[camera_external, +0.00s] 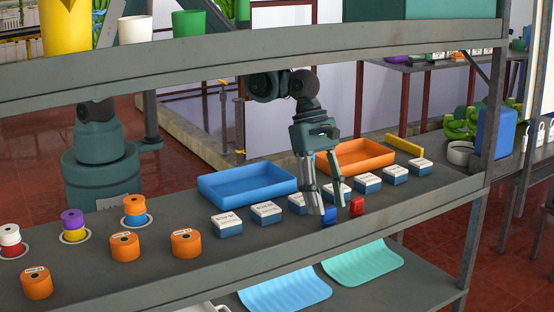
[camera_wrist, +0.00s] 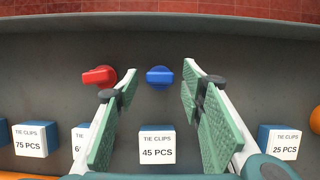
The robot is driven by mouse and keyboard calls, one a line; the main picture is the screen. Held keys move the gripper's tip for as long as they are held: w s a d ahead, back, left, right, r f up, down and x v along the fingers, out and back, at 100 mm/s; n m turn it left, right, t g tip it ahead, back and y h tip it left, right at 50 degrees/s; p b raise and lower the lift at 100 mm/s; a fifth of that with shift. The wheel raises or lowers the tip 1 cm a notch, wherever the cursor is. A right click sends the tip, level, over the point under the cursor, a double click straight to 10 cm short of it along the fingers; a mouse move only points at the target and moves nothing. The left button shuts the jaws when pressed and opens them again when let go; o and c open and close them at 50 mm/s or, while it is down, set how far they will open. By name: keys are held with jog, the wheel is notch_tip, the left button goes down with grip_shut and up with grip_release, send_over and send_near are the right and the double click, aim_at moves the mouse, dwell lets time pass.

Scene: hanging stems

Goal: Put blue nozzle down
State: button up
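The blue nozzle (camera_external: 329,216) stands on the grey shelf near its front edge. In the wrist view the blue nozzle (camera_wrist: 159,77) lies between the fingertips, with a gap on both sides. My gripper (camera_external: 330,206) is open and points down just above and around it. Both green-padded fingers show in the wrist view (camera_wrist: 160,84), and nothing is held between them. The red nozzle (camera_external: 356,206) stands beside the blue one, to its right in the external view. In the wrist view the red nozzle (camera_wrist: 99,77) is left of the left finger.
A row of white-and-blue tie clip boxes (camera_wrist: 157,146) runs behind the nozzles. A blue tray (camera_external: 247,183) and an orange tray (camera_external: 355,157) stand farther back. Orange rolls (camera_external: 186,244) and stacked spools (camera_external: 134,211) are on the left. An upper shelf (camera_external: 250,51) hangs above.

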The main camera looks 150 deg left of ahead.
jog(key=shift+v, duration=2.45)
jog(key=s+d+r+m+b, duration=0.2)
jog(key=s+d+m+b, duration=0.15)
jog(key=d+m, duration=0.35)
jog(key=s+d+r+m+t+b, duration=0.15)
jog(key=s+d+m, duration=0.3)
jog(key=d, duration=0.55)
jog(key=s+d+r+m+b, duration=0.2)
jog(key=s+d+m+b, duration=0.15)
jog(key=d+m, duration=0.35)
jog(key=s+d+f+m+b, duration=0.2)
jog(key=s+d+m, duration=0.6)
jog(key=s, duration=0.2)
jog(key=s+d+f+m+t+b, duration=0.1)
jog(key=s+d+f+m+b, duration=0.2)
jog(key=s+d+m, duration=0.5)
jog(key=shift+s+d+f+m, duration=0.2)
jog(key=shift+s+m, duration=0.55)
jog(key=shift+s, duration=0.9)
